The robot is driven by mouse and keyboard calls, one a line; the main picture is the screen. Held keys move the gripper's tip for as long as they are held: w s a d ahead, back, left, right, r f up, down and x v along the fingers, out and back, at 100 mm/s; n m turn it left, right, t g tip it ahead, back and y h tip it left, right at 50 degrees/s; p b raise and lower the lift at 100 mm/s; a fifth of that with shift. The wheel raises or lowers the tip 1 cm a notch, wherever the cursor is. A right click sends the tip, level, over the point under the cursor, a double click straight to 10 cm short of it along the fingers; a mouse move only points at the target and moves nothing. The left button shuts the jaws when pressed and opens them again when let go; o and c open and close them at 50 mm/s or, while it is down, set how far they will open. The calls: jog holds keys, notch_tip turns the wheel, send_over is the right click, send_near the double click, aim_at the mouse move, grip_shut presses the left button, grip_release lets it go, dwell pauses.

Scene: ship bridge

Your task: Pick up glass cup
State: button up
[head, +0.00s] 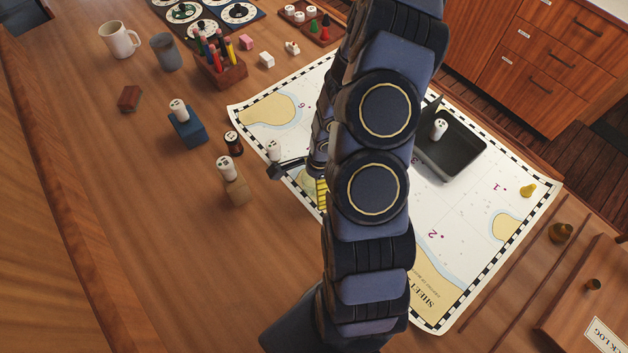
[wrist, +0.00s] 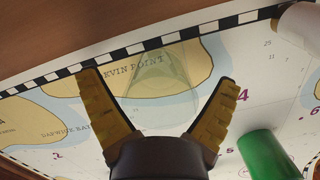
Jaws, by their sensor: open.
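The glass cup (wrist: 163,82) is clear and faint in the wrist view, standing or lying over the tan land patch of the chart; I cannot tell which. My gripper (wrist: 159,80) is open, its two yellow fingers spread wide with the cup seen between and beyond their tips. Whether the fingers touch it is not clear. In the head view my arm covers the middle of the chart and the cup cannot be made out; a yellow part of my gripper (head: 322,193) shows at the arm's left.
A green cylinder (wrist: 266,155) stands close to the right finger. A white cylinder (wrist: 298,20) is at upper right. On the chart (head: 460,220) a dark tray (head: 462,160) sits right of my arm. Left are a grey cup (head: 166,52), white mug (head: 119,40) and pencil holder (head: 222,76).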

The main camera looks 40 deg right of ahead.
jog(key=shift+c, duration=0.3)
jog(key=c, duration=1.1)
jog(key=shift+r, duration=0.15)
